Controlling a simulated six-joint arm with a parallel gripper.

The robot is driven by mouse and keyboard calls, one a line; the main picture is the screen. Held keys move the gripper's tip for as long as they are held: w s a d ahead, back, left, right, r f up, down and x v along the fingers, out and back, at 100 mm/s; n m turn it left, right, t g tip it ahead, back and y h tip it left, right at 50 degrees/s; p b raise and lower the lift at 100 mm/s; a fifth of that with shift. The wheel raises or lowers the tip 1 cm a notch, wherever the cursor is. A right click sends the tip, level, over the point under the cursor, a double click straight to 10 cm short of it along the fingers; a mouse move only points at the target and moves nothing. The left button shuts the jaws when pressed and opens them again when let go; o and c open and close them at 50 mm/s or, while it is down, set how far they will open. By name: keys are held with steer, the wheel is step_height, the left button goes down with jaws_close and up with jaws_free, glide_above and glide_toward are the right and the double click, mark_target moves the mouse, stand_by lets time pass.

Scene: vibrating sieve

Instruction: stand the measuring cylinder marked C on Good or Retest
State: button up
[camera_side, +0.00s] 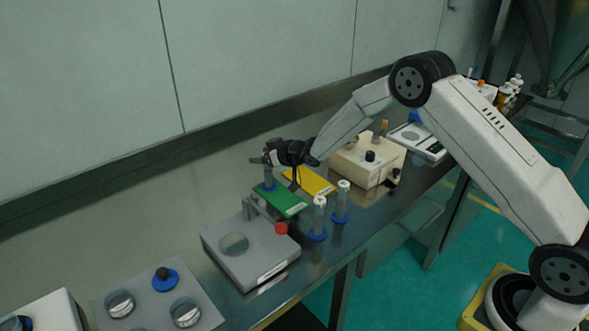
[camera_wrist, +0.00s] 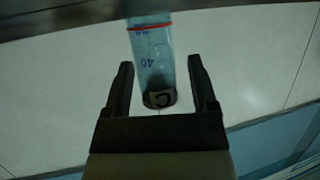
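The clear measuring cylinder marked C (camera_wrist: 154,62) has a red ring and lies between the finger lines in the wrist view, with gaps on both sides. In the side view a cylinder with a blue foot (camera_side: 269,184) stands upright under my gripper (camera_side: 272,160), at the back left part of a green plate (camera_side: 285,203). My gripper is open in the wrist view (camera_wrist: 160,72). A yellow plate (camera_side: 318,187) lies right of the green one. The lettering on both plates is too small to read.
Two more cylinders with blue feet (camera_side: 318,212) (camera_side: 341,204) stand near the front edge. A grey sieve device with a red knob (camera_side: 250,252) is front left, and a beige box (camera_side: 366,163) is right. A grey plate with round pieces (camera_side: 140,290) is at the lower left.

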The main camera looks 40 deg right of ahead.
steer(key=v, duration=0.7)
steer(key=shift+s+r, duration=0.2)
steer(key=shift+r, duration=0.1)
stand_by(0.4)
steer(key=shift+d, duration=0.1)
steer(key=shift+r, duration=0.1)
stand_by(0.4)
steer(key=s+d+r+n+g+h, duration=0.25)
steer(key=s+r+h, duration=0.2)
steer(key=s, duration=0.25)
steer(key=s+a+f+m+g, duration=0.1)
steer(key=s+g, duration=0.3)
steer(key=s, duration=0.8)
steer(key=s+a+f+m+g, duration=0.2)
steer(key=s+m+g, duration=0.2)
steer(key=s, duration=0.9)
steer(key=shift+s+f+y, duration=0.3)
steer(key=shift+f+y, duration=0.1)
steer(key=shift+y, duration=0.05)
